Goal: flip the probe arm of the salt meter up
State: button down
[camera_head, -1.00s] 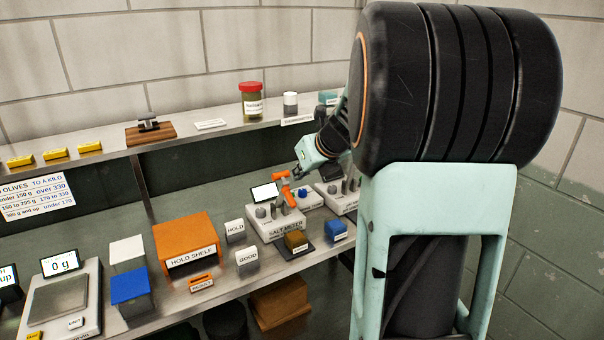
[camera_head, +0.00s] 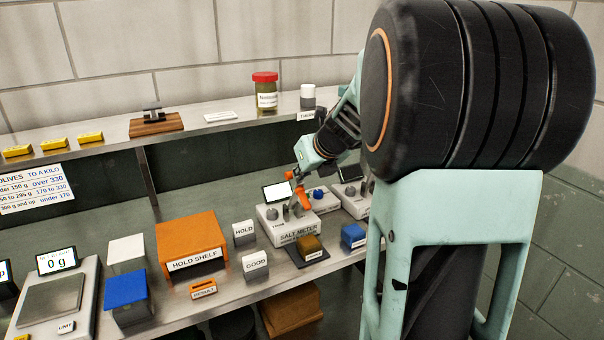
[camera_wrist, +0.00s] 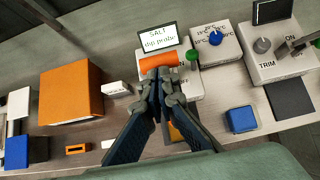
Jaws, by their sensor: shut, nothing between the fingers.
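The salt meter (camera_head: 287,228) is a pale box on the bench with a lit screen (camera_head: 277,192). In the wrist view the screen (camera_wrist: 160,38) reads "SALT dip probe". The orange probe arm (camera_head: 303,197) is over the meter's right part, partly hidden by my gripper. In the wrist view its orange end (camera_wrist: 158,60) lies crosswise just beyond my fingertips; I cannot tell its exact tilt. My gripper (camera_wrist: 160,78) is shut and empty, fingertips over the meter and very close to the orange part. Whether they touch is unclear.
A brown cube (camera_head: 309,245) on a dark pad stands in front of the meter, a blue cube (camera_head: 353,235) to its right. A unit with a blue knob (camera_wrist: 215,38) and a TRIM unit (camera_wrist: 270,60) stand to the right. The orange hold shelf (camera_head: 188,236) is left.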

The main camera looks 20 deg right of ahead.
jog(key=shift+r, duration=0.1)
jog(key=shift+w+r+p, duration=0.2)
jog(key=shift+w+p, duration=0.05)
jog(key=shift+p, duration=0.35)
jog(key=shift+w+a+r+p, duration=0.1)
jog(key=shift+w+r+p, duration=0.25)
jog(key=shift+w+p, duration=0.6)
jog(key=shift+w+r+p, duration=0.1)
jog(key=shift+w+p, duration=0.15)
jog(key=shift+p, duration=0.25)
jog(key=shift+w+p, duration=0.4)
jog(key=shift+w, duration=0.2)
